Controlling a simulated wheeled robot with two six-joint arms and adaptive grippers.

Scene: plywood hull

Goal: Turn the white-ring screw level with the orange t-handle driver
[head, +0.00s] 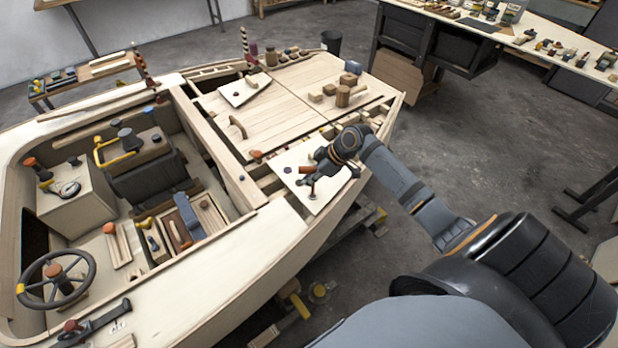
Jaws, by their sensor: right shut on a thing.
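My right gripper (318,174) reaches in from the right over a pale panel (296,192) on the hull's near side deck. It is shut on the orange t-handle driver (306,169), whose orange handle shows at the left of the fingers. A dark thin part points down from the gripper toward the panel; I cannot tell whether its tip touches a screw. The white-ring screw cannot be made out; it may be hidden by the gripper or too small. A small purple-blue spot (287,170) shows at the panel's left. My left gripper is not in view.
The plywood deck (290,105) behind holds wooden blocks (343,96) and a tilted pale board (245,91). The cockpit at left holds a steering wheel (56,281) and a dark seat (145,165). Open floor lies right of the hull.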

